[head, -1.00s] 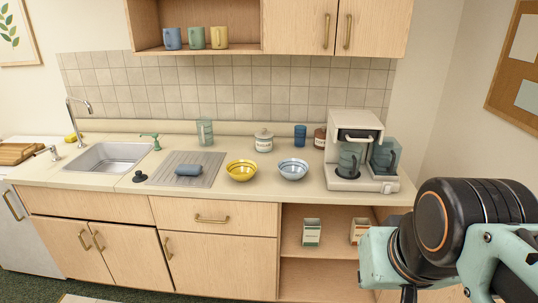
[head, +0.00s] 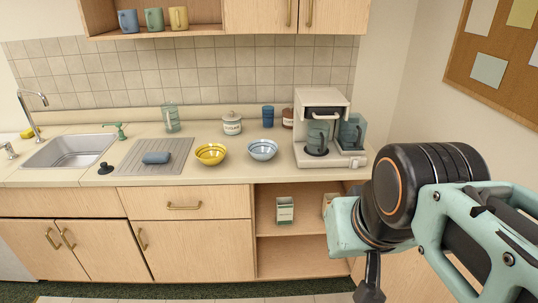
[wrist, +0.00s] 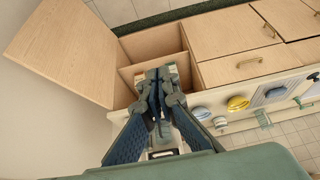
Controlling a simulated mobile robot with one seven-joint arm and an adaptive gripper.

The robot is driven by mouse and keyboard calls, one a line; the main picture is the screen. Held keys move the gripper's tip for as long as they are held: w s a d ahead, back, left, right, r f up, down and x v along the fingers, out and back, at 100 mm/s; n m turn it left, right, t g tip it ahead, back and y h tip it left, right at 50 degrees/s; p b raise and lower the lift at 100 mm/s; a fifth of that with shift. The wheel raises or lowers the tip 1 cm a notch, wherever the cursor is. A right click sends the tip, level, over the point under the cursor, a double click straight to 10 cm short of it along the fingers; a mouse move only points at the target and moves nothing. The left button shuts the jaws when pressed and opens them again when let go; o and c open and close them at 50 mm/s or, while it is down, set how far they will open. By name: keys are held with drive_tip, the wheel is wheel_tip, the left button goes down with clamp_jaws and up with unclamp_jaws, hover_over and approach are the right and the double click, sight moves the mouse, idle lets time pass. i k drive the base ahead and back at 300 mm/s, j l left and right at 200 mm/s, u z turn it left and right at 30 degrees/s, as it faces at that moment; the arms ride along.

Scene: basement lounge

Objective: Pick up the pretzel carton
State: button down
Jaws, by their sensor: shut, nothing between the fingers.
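Two small cartons stand upright on the upper shelf of the open lower cabinet. One carton (head: 285,210) has a white and green front. The other carton (head: 328,204), with an orange-brown front, is mostly hidden behind my arm. I cannot read either label, so I cannot tell which is the pretzel carton. In the wrist view my gripper (wrist: 160,78) is shut and empty, in front of the open cabinet, and covers most of what stands there. In the head view part of my gripper (head: 370,285) shows low, below and right of the cartons, apart from them.
The open cabinet's shelf board (head: 280,237) divides it, with its lower space empty. A wooden panel (wrist: 65,50), apparently its open door, spreads left in the wrist view. Above, the counter holds a coffee maker (head: 328,160), a blue bowl (head: 262,150) and a yellow bowl (head: 210,154).

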sight(285, 206)
drive_tip(key=i+j+z, duration=0.85)
drive_tip(key=i+j, duration=0.15)
drive_tip(key=j, duration=0.15)
